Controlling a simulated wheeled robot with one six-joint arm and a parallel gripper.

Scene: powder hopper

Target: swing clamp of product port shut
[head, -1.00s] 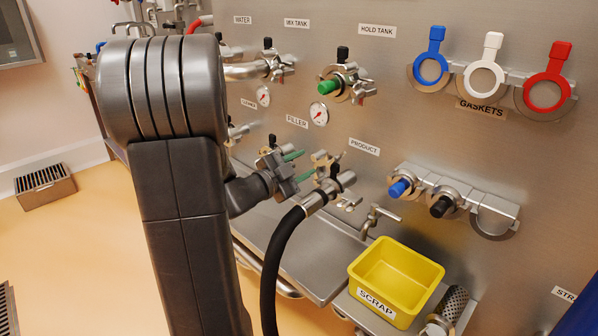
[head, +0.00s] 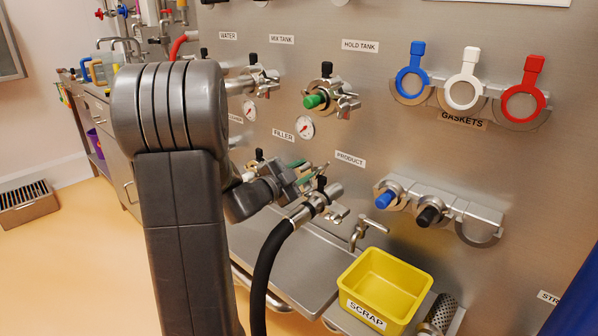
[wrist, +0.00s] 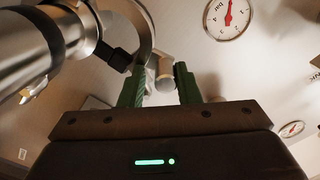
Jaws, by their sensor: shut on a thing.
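The product port clamp (head: 318,194) sits where a steel hose end meets the wall, below the PRODUCT label. The black hose (head: 264,268) hangs down from it. My gripper (head: 303,172) is at the clamp's upper left, its green fingers shut on part of the clamp. In the wrist view, the fingers of my gripper (wrist: 160,88) stand either side of a small silver piece (wrist: 164,74). A curved clamp half (wrist: 143,28) and a black knob (wrist: 120,60) show beside the left finger. Whether the clamp halves meet is hidden.
A steel tap (head: 366,233) and a yellow scrap bin (head: 382,289) lie right of and below the port. Gauges (head: 305,127) are above.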

